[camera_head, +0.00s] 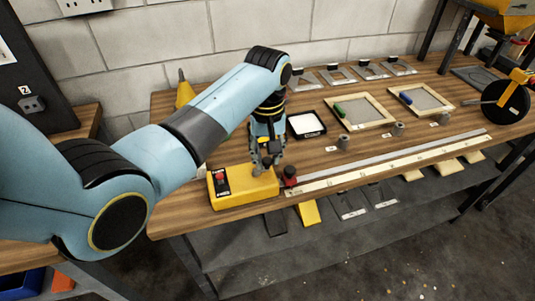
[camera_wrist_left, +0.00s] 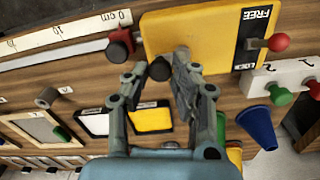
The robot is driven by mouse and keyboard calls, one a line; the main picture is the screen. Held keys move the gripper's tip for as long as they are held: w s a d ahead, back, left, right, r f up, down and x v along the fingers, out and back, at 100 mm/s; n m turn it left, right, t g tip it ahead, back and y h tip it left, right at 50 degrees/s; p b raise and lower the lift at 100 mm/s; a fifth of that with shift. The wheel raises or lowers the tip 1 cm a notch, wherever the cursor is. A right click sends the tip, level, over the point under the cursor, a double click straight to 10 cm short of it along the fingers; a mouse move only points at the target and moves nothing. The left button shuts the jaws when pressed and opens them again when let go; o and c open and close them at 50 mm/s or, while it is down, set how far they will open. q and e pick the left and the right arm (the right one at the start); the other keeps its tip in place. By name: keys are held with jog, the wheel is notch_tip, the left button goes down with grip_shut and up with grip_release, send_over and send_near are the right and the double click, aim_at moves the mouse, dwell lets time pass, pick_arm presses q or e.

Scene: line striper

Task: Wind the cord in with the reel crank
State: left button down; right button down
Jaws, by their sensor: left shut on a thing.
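The yellow reel box (camera_head: 245,190) sits at the near left edge of the wooden bench and also shows in the left wrist view (camera_wrist_left: 190,28). My left gripper (camera_head: 266,160) reaches down over the box. In the left wrist view its fingers (camera_wrist_left: 162,74) are shut around a dark round knob (camera_wrist_left: 160,68), apparently the crank's. The crank arm is hidden and I cannot make out the cord. My right gripper is in neither view.
A dark-red-capped piece (camera_head: 290,175) stands beside the box at the end of a grey rail (camera_head: 380,158) and ruler strip (camera_head: 400,160). Framed screens (camera_head: 360,110), a black-rimmed tray (camera_head: 306,125) and small grey cylinders (camera_head: 398,129) lie behind. A black wheel (camera_head: 505,101) stands far right.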

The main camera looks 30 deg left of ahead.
aim_at(267, 159)
pick_arm(q)
jog(key=shift+r, duration=0.1)
jog(key=c, duration=1.1)
grip_release()
notch_tip(267, 159, up, 12)
jog(key=shift+f, duration=0.1)
